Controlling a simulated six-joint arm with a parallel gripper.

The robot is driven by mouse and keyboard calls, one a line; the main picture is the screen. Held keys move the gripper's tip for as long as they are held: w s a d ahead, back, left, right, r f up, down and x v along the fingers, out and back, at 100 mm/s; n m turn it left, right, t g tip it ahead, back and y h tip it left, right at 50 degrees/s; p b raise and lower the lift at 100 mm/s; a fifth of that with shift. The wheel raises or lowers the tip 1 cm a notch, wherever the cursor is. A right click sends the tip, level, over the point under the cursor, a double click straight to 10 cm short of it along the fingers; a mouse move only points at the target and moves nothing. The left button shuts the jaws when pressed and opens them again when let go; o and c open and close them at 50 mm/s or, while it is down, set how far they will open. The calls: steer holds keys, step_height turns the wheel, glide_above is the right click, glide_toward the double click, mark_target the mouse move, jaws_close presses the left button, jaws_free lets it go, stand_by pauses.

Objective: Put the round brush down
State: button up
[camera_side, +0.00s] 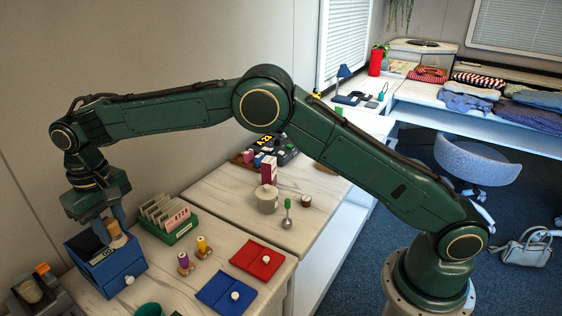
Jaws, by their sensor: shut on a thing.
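My gripper (117,218) points down at the left, over the blue box (128,268). It is shut on a small tan, rounded thing (115,231), which looks like the round brush. The tan thing is at the top of the blue box, near its right rear side. I cannot tell whether it touches the box. The fingers hide part of it, and its bristles cannot be made out. The blue box has an open dark top, a pale label and a drawer front with a white knob.
A green card tray (172,236) stands just right of the box. Purple and yellow spools (184,260), a blue pouch (224,291) and a red pouch (257,259) lie further right. A dark device (40,288) stands left of the box. Some bare tabletop (215,222) lies behind the pouches.

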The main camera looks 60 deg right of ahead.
mark_target(113, 246)
steer(key=shift+a+r, duration=0.3)
steer(key=shift+a, duration=0.4)
steer(key=shift+f, duration=0.1)
step_height(113, 246, down, 20)
steer(key=shift+r, duration=0.1)
stand_by(0.6)
steer(key=o, duration=1)
steer(key=shift+c, duration=0.2)
step_height(113, 246, up, 12)
